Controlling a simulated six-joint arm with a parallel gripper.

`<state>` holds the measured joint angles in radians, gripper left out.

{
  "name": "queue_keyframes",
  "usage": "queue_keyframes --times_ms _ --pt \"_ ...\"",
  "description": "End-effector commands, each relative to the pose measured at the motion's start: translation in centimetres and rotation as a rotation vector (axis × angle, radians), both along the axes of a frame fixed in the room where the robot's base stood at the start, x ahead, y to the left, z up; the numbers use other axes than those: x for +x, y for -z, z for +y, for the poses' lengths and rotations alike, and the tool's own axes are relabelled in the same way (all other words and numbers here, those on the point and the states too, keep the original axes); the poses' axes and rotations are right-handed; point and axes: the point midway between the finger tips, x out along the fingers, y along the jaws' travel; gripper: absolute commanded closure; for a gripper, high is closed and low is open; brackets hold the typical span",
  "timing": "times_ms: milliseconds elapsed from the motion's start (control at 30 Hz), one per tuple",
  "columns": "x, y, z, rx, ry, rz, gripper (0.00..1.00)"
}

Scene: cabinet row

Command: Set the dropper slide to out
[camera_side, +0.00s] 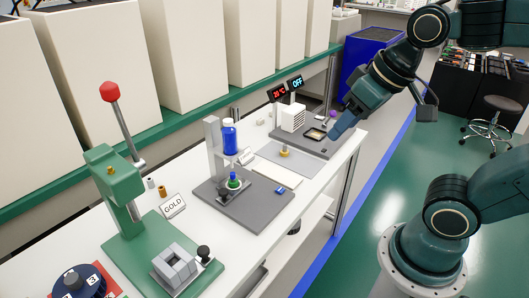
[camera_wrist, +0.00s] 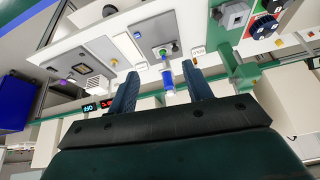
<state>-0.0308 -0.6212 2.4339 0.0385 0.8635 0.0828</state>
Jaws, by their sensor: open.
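The dropper stand (camera_side: 213,140) is a grey upright on a dark grey base plate (camera_side: 245,212), near the middle of the bench in the side view. A blue bottle (camera_side: 229,138) is mounted on it. Below the bottle, a small green-topped vessel (camera_side: 234,181) sits on what looks like the slide, with a dark knob (camera_side: 222,198) at its left. The blue bottle (camera_wrist: 168,80) and green top (camera_wrist: 162,52) also show in the wrist view. My gripper (camera_side: 340,128) is open and empty, well right of the dropper, above the bench's far end; its fingers (camera_wrist: 160,70) show spread apart.
A green lever press (camera_side: 115,190) with a red knob stands at the left. A GOLD sign (camera_side: 173,206) stands between press and dropper. A white finned block (camera_side: 293,118) and red and blue displays (camera_side: 297,82) are at the far end. Large cream boxes line the back shelf.

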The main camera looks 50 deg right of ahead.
Motion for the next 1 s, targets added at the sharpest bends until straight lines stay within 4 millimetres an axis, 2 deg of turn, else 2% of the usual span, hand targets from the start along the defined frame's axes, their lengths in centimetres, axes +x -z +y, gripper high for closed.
queue_keyframes --times_ms 267,533,767,1000 --pt "5.5 0.3 0.3 0.032 0.123 0.042 0.50" --pt "11.1 1.8 1.0 0.049 0.248 0.071 0.50" --pt "15.6 4.1 1.9 0.053 0.354 0.091 0.50" --pt "20.1 7.5 3.2 0.047 0.459 0.101 0.50"
